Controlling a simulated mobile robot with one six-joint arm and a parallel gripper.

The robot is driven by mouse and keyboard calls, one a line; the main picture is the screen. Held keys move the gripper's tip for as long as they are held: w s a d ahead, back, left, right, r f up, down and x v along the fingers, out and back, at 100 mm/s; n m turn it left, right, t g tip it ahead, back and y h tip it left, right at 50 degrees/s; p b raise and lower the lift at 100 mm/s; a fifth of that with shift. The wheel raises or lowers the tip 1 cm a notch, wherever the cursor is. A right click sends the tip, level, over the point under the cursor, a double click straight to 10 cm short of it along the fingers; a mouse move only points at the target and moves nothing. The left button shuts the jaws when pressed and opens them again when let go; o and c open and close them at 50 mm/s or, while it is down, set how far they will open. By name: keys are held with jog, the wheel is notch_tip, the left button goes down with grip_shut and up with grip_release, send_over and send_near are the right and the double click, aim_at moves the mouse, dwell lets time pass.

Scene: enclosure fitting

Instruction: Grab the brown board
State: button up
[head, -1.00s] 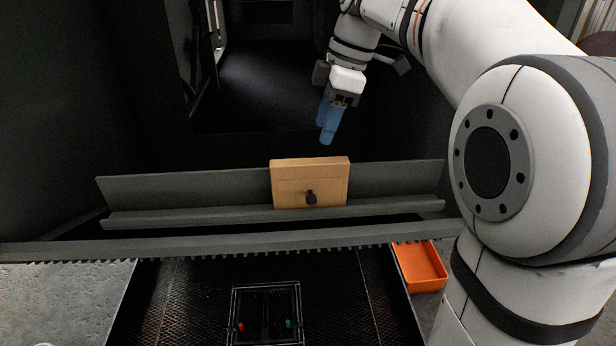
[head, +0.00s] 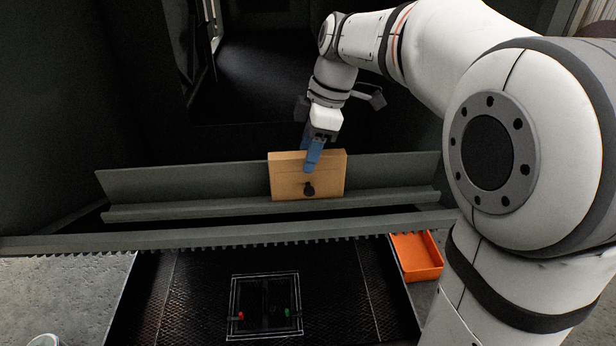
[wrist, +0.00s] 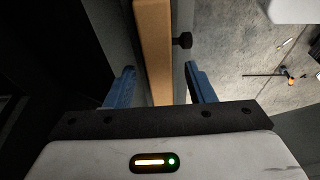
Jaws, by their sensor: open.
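The brown board (head: 288,180) stands upright on a dark grey rail in the head view, with a black knob (head: 309,189) on its front face. My gripper (head: 309,165) is at the board's top edge, pointing down, with one blue finger in front of the board and the other mostly hidden behind it. In the wrist view the board (wrist: 153,50) shows edge-on between the two blue fingers. My gripper (wrist: 160,85) is open, with a gap on each side of the board. The knob (wrist: 182,40) sticks out on the right finger's side.
The grey rail (head: 180,189) runs left and right of the board. In front lies a dark mesh surface with a white-outlined rectangle (head: 265,305) holding small red and green pieces. An orange tray (head: 417,262) sits at the right.

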jog(key=shift+f, duration=0.25)
dwell(0.4)
grip_shut()
dwell(0.4)
